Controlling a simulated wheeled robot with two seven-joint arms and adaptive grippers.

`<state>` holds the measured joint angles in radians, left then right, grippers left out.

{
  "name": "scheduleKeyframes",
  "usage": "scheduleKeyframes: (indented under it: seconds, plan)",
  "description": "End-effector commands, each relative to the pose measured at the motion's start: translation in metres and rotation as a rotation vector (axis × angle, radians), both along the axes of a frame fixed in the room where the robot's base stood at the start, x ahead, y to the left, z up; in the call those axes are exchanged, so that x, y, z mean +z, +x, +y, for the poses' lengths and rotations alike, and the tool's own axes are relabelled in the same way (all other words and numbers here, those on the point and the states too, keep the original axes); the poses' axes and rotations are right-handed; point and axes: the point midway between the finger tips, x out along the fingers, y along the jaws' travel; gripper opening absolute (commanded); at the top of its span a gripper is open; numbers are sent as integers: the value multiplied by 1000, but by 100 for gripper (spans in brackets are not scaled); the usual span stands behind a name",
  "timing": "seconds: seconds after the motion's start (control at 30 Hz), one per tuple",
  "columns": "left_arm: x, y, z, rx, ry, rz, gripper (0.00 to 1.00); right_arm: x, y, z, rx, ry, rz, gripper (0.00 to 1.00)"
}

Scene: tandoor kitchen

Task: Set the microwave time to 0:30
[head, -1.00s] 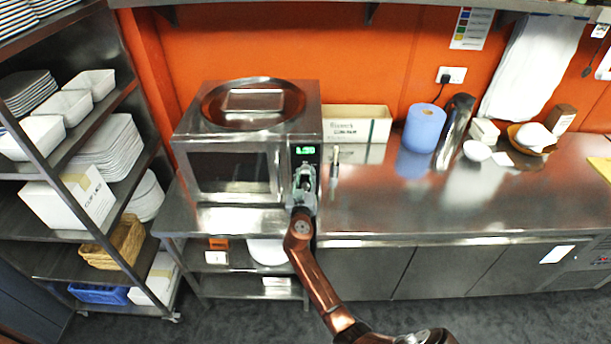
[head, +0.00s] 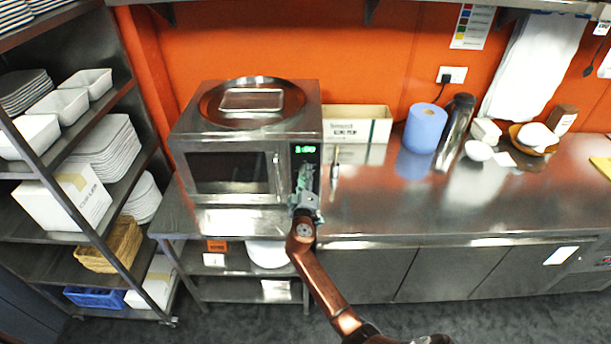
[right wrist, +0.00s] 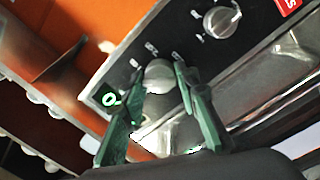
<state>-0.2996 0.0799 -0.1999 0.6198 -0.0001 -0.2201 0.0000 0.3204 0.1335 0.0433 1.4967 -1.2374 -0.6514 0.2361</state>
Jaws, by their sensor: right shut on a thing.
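The microwave (head: 200,130) is a steel box on the left counter, its door closed. Its green display (head: 305,149) shows lit digits that look like 1:50, but they are small and blurred. My right gripper (head: 304,187) is at the dark control panel below the display. In the right wrist view, my gripper's green fingers (right wrist: 155,95) are shut on a round silver knob (right wrist: 158,76), one on each side. A second knob (right wrist: 222,20) on the same panel is free. Part of the display (right wrist: 110,100) shows beside one finger. My left gripper is not in view.
A round tray (head: 215,112) lies on top of the microwave. A cardboard box (head: 358,112), a blue paper roll (head: 425,127) and a dark flask (head: 455,128) stand to the right. A shelf rack (head: 150,155) with dishes is at left. The counter front is clear.

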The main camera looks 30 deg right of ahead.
Motion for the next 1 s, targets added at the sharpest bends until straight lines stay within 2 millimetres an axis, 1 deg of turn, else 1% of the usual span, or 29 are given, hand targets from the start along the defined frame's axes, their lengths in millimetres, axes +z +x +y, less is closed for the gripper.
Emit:
scheduleKeyframes:
  seconds: [0.2, 0.4, 0.93, 0.97, 1.0]
  plan:
    - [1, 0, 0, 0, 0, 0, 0, -2, 0, 1, 2, -101, 65, 4]
    - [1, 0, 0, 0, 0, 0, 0, -3, 0, 1, 2, -151, 97, 4]
    - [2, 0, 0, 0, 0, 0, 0, -4, 0, 1, 2, -167, 109, 4]
    - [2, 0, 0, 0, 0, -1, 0, -4, 0, 1, 2, -167, 109, 30]
    - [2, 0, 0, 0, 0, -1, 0, -4, 0, 1, 2, -167, 109, 32]
